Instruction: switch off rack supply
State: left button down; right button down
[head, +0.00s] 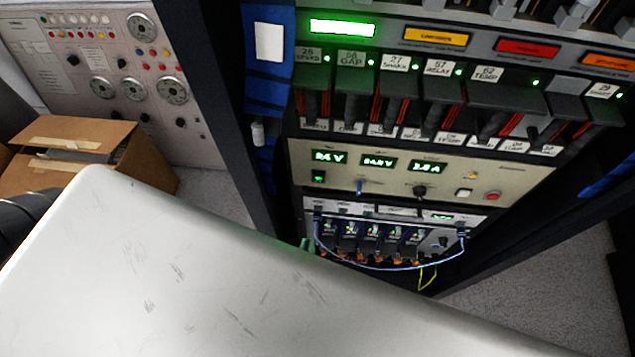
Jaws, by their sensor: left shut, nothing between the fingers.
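The rack supply (440,175) is a beige panel in the black rack, with three green lit displays; the left one reads about 24 V and the right one about 2.8 A. A small green-lit square (318,176) sits at its left end. A small blue lever (360,187), a dark knob (420,192), a pale button (463,193) and a red button (492,196) lie along its lower edge. My right gripper is out of view.
A large pale scratched surface (180,270) hides the foreground. Below the supply is a unit (390,238) with a looping blue cable (385,268). Above are labelled modules (400,85) with green lights. A cardboard box (150,165) and an instrument panel (120,60) stand left.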

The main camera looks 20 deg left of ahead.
aim_at(319, 176)
pick_arm(q)
jog(key=p+x, duration=0.1)
jog(key=x, duration=0.3)
jog(key=r+p+x, duration=0.1)
jog(key=p+x, duration=0.1)
jog(key=x, duration=0.3)
jog(key=p+x, duration=0.1)
jog(key=x, duration=0.3)
jog(key=shift+w+a+r, duration=0.1)
jog(key=shift+w+a, duration=0.05)
jog(key=shift+w, duration=0.3)
jog(key=shift+w+a+r+p, duration=0.1)
jog(key=shift+w+r+p, duration=0.15)
jog(key=shift+w+p, duration=0.15)
jog(key=shift+s+f, duration=0.1)
